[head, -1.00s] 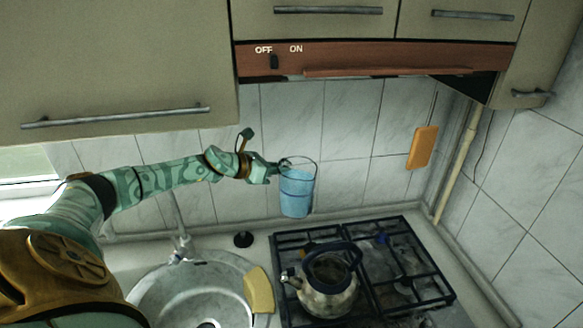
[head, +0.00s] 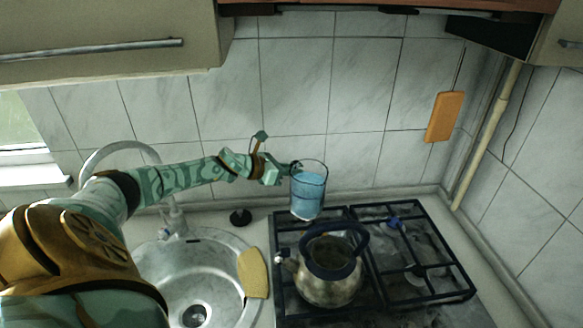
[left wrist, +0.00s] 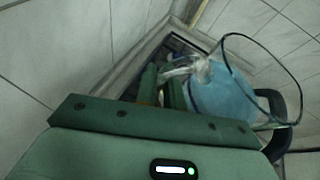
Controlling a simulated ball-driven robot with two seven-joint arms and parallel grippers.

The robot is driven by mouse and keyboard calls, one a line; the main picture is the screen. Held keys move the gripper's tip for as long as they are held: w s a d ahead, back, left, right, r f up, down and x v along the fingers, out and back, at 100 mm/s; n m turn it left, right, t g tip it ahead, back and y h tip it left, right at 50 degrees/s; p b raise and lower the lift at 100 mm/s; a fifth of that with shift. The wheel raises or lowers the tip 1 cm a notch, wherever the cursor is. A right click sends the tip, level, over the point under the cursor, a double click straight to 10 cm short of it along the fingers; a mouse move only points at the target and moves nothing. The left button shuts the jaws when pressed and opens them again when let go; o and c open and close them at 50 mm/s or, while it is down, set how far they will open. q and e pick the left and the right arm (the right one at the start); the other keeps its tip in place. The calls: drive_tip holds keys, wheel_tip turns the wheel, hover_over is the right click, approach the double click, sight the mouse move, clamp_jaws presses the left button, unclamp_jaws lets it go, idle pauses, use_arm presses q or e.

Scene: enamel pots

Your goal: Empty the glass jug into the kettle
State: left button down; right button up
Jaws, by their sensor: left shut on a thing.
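The glass jug (head: 308,192), with blue liquid in it, hangs in the air close to upright, above the back left of the stove. My left gripper (head: 286,172) is shut on its left side. In the left wrist view the jug (left wrist: 228,98) is beside my fingers (left wrist: 160,88), with its clear handle between them. The kettle (head: 328,285), metal with a dark blue hoop handle, stands on the stove below and slightly right of the jug, its spout to the left. The kettle's opening is hard to make out under the handle. My right gripper is not in view.
A sink (head: 190,270) with a curved tap lies left of the stove (head: 405,265). A yellow sponge or cloth (head: 252,273) is on the sink's right edge. A small black object (head: 240,217) stands behind it. An orange board (head: 444,117) hangs on the tiled wall.

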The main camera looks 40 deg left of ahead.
sight(298, 177)
use_arm(q)
drive_tip(key=shift+s+d+r+m+p, duration=0.15)
drive_tip(key=shift+d+r+p, duration=0.2)
drive_tip(key=shift+r+p, duration=0.25)
drive_tip(key=shift+w+d+r+m+p, duration=0.15)
drive_tip(key=shift+d+r+p, duration=0.2)
drive_tip(key=shift+p, duration=0.45)
drive_tip(key=d+r+p, duration=0.1)
drive_tip(key=p, duration=0.1)
drive_tip(key=s+d+r+m+y+p, duration=0.1)
drive_tip(key=p, duration=0.1)
drive_tip(key=shift+r, duration=0.1)
drive_tip(key=shift+a+f+b, duration=0.1)
drive_tip(key=shift+f+b, duration=0.2)
drive_tip(key=shift+f, duration=0.15)
drive_tip(key=shift+s+f+m+t+b, duration=0.1)
drive_tip(key=shift+f+m+t+b, duration=0.4)
drive_tip(key=shift+f+b, duration=1.3)
drive_tip(key=shift+f+m+y+b, duration=0.4)
drive_tip(key=shift+f+m+b, duration=0.1)
drive_tip(key=shift+b, duration=0.1)
drive_tip(key=shift+f, duration=0.1)
drive_tip(key=shift+f+b, duration=0.25)
drive_tip(key=shift+b, duration=0.05)
drive_tip(key=shift+f+m+y, duration=0.2)
drive_tip(key=shift+m+y, duration=0.1)
drive_tip(key=shift+m, duration=0.2)
